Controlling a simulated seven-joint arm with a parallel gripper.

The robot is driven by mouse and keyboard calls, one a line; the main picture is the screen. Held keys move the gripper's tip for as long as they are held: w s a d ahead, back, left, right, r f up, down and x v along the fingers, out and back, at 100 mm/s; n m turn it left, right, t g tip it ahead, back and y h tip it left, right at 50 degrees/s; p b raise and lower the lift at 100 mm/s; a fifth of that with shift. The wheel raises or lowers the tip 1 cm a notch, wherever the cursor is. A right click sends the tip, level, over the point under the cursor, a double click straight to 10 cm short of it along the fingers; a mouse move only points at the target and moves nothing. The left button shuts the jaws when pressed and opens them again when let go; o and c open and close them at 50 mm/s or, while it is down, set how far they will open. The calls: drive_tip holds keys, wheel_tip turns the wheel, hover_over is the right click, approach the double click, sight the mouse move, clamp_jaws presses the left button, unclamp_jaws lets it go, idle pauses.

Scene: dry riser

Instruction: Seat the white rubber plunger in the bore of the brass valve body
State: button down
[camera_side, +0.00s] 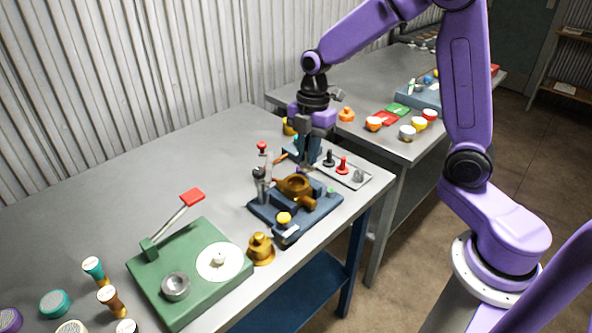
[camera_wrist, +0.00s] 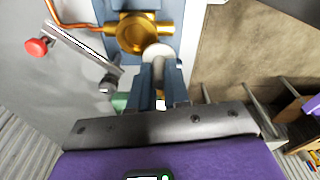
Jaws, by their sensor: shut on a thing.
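The brass valve body (camera_side: 297,190) sits on a dark blue fixture plate (camera_side: 325,207) on the grey bench. It also shows in the wrist view (camera_wrist: 132,36), with a round opening on top. My gripper (camera_side: 309,157) is low, just behind the valve body in the side view. In the wrist view my gripper (camera_wrist: 160,72) is shut on the white rubber plunger (camera_wrist: 158,51), whose pale round end shows at the fingertips. The plunger's end overlaps the near edge of the brass body in that view; I cannot tell whether they touch. The plunger is hidden in the side view.
A red-knobbed lever clamp (camera_side: 262,165) stands left of the valve body; its bar shows in the wrist view (camera_wrist: 75,50). A tray (camera_side: 352,180) with black, red and grey parts lies at right. A green fixture (camera_side: 190,270) and brass fitting (camera_side: 261,249) stand in front.

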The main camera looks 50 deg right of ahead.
drive_tip(key=w+f, duration=0.1)
drive_tip(key=f, duration=0.1)
drive_tip(key=w+f, duration=0.1)
drive_tip(key=w, duration=0.1)
drive_tip(key=shift+a+f, duration=0.1)
drive_tip(key=shift+f, duration=0.25)
drive_tip(key=shift+w+f, duration=0.2)
drive_tip(key=shift+f, duration=1.55)
drive_tip(key=shift+f, duration=0.15)
drive_tip(key=c, duration=1.1)
unclamp_jaws()
